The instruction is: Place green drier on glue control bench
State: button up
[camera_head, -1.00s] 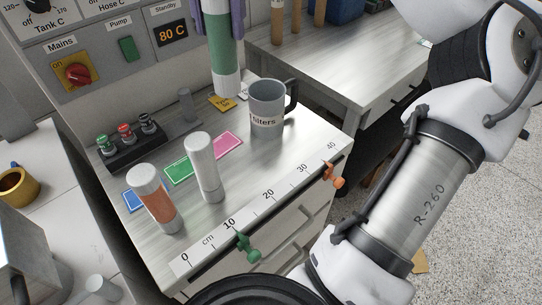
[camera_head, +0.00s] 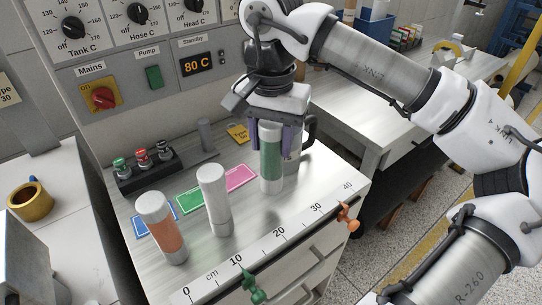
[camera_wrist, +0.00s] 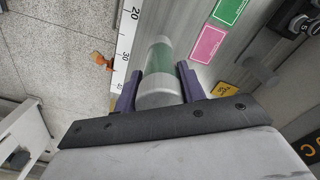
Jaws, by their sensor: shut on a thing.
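The green drier (camera_head: 271,160) is a pale cylinder with a green band. My gripper (camera_head: 270,136) is shut on its upper part, with one purple finger on each side. The drier is upright over the right part of the glue control bench (camera_head: 323,190), in front of the grey mug. Its lower end is at or very close to the bench top; I cannot tell whether it touches. In the wrist view the drier (camera_wrist: 160,64) shows between the fingers of my gripper (camera_wrist: 160,88). A white drier (camera_head: 214,200) and an orange-banded drier (camera_head: 161,229) stand upright to its left.
The grey mug (camera_head: 293,168) is close behind the drier, partly hidden. Blue, green and pink (camera_head: 240,177) cards lie on the bench. A centimetre ruler (camera_head: 263,248) with green and orange (camera_head: 347,217) clamps runs along the front edge. A button box (camera_head: 144,167) stands at the back left.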

aim_at(271, 160)
jog(key=shift+f, duration=2.5)
jog(key=o, duration=1.1)
notch_tip(271, 160, up, 12)
jog(key=shift+r+b, duration=0.2)
jog(key=shift+b, duration=0.1)
